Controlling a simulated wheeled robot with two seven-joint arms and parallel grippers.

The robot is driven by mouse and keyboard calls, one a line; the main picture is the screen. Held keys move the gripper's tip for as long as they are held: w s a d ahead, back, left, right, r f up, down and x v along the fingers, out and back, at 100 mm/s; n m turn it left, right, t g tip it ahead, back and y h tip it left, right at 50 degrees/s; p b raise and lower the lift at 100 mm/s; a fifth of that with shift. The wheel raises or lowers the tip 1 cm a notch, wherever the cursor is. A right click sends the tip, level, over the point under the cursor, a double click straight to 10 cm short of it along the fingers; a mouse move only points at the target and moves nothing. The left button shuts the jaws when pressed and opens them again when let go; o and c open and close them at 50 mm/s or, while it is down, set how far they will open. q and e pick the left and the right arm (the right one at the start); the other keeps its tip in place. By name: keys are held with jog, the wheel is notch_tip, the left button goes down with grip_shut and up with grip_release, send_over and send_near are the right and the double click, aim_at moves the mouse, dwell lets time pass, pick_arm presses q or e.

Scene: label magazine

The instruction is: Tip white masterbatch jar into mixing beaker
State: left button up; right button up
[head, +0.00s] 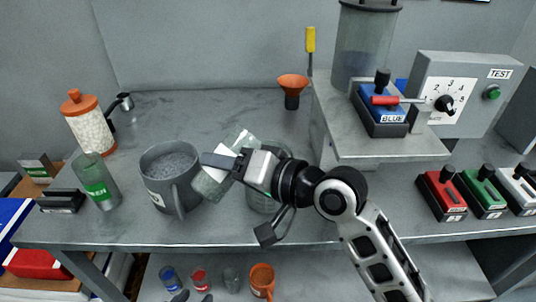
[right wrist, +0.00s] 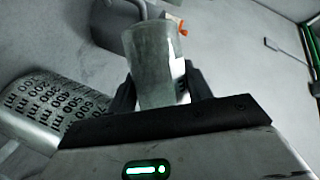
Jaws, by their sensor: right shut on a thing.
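The mixing beaker (head: 157,190) is a grey jug with a handle, standing on the bench with grey granular material inside. My right gripper (head: 222,163) is shut on a translucent jar (head: 209,186) with pale contents, just right of the beaker. The jar is tilted in the head view, and its label is unreadable. The held jar also shows in the right wrist view (right wrist: 155,70). No stream of contents is visible. My left gripper (head: 181,296) barely shows at the bottom edge; its opening is unclear.
A green-labelled jar (head: 96,184) stands left of the beaker, near an orange-lidded pellet jar (head: 88,125). Another clear vessel (head: 262,199) is partly hidden behind my right gripper. Small cups, including an orange mug (head: 262,279), sit on the lower shelf.

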aim_at(232, 145)
pick_arm(q)
jog(key=shift+a+r+p, duration=0.1)
jog(key=shift+r+p, duration=0.05)
jog(key=shift+p, duration=0.3)
pick_arm(e)
jog(key=shift+r+m, duration=0.35)
jog(key=shift+m, duration=0.05)
pick_arm(q)
jog(key=shift+s, duration=0.1)
pick_arm(e)
jog(key=shift+a+r+y, duration=0.1)
jog(key=shift+r+y, duration=0.05)
jog(key=shift+y, duration=0.25)
pick_arm(q)
jog(key=shift+a+r+p, duration=0.15)
jog(key=shift+r+p, duration=0.1)
jog(key=shift+p, duration=0.65)
pick_arm(e)
jog(key=shift+r+m+y, duration=0.3)
jog(key=shift+r+m, duration=0.25)
jog(key=shift+m, duration=0.35)
pick_arm(q)
jog(key=shift+r+m, duration=0.1)
jog(key=shift+m, duration=0.2)
pick_arm(e)
jog(key=shift+w+d+r+m+y, duration=0.45)
jog(key=shift+d+r+m, duration=0.15)
jog(key=shift+m, duration=0.1)
dwell(1.0)
